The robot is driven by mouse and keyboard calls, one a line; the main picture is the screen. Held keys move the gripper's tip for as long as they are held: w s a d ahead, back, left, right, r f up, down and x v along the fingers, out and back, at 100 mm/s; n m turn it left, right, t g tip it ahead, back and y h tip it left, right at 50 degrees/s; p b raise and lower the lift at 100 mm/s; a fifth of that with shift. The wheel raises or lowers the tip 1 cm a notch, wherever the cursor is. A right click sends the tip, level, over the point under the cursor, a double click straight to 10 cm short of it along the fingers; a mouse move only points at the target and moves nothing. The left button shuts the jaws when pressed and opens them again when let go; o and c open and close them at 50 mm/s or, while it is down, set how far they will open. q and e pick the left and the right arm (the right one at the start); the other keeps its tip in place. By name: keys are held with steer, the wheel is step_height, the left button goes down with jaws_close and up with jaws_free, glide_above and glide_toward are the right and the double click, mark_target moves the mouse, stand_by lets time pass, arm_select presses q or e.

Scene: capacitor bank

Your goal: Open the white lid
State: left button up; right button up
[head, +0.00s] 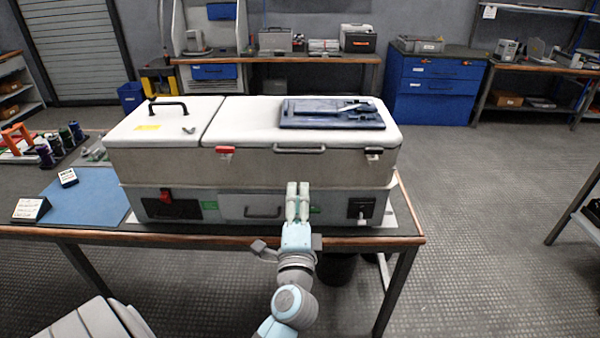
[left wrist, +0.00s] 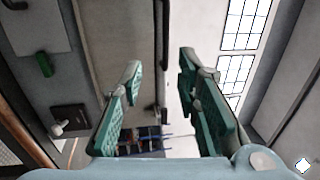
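A large grey box on the table carries two white lids, both lying flat and closed. The wide right white lid (head: 245,120) has a grey bar handle (head: 299,150) on its front edge, a red latch (head: 225,150) to the left and a dark latch (head: 373,152) to the right. The smaller left lid (head: 150,122) has a black handle on top. My left gripper (head: 298,187) points up in front of the box's lower front, below the bar handle. In the left wrist view its fingers (left wrist: 160,66) are apart with nothing between them. My right gripper is not in view.
A dark blue tray (head: 330,118) with small items lies on the wide lid. A blue mat (head: 85,198) and a small sign (head: 31,209) are left of the box. Spools (head: 62,145) stand farther left. The table's front edge runs close below the box. Floor to the right is clear.

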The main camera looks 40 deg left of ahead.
mark_target(298, 153)
arm_select(q)
steer(key=x, duration=0.9)
steer(key=r+p+x, duration=0.1)
steer(key=x, duration=0.4)
steer(key=shift+a, duration=0.2)
jaws_close()
